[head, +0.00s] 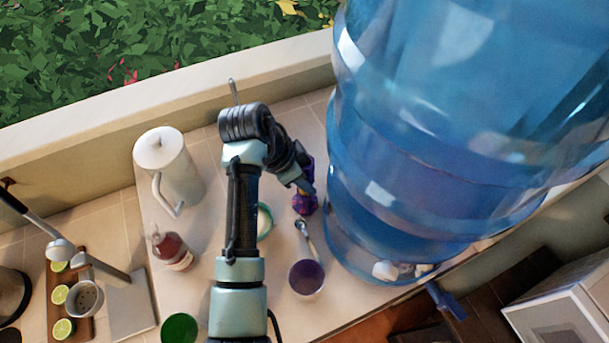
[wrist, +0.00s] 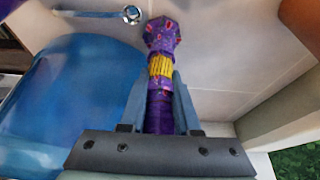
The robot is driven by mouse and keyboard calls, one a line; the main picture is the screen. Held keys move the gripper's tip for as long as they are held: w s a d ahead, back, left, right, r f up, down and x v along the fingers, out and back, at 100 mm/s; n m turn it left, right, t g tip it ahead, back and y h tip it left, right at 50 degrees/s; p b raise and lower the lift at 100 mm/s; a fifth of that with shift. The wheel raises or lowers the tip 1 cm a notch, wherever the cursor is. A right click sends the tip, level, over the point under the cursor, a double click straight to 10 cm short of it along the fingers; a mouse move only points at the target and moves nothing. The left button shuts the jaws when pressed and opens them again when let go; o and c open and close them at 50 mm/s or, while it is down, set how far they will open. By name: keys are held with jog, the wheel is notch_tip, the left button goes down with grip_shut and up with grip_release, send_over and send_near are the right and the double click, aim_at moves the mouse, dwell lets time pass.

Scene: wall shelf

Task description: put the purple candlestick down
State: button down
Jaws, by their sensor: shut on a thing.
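The purple candlestick (head: 304,204) shows in the head view just left of the big blue water bottle, partly covered by my gripper (head: 304,184). In the wrist view the candlestick (wrist: 162,38) has a yellow band and a wider, patterned far end. My gripper (wrist: 160,100) is shut on its shaft, with one finger on each side. The far end points away from the wrist, over the pale tiled counter (wrist: 222,60). I cannot tell whether it touches the counter.
The large blue water bottle (head: 400,190) stands close on the right. A spoon (head: 307,240) and a purple cup (head: 306,277) are in front. A white pitcher (head: 170,165), a red bottle (head: 172,247) and a green cup (head: 180,328) are left of my arm.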

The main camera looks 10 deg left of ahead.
jog(key=shift+f, duration=0.1)
jog(key=c, duration=0.6)
grip_release()
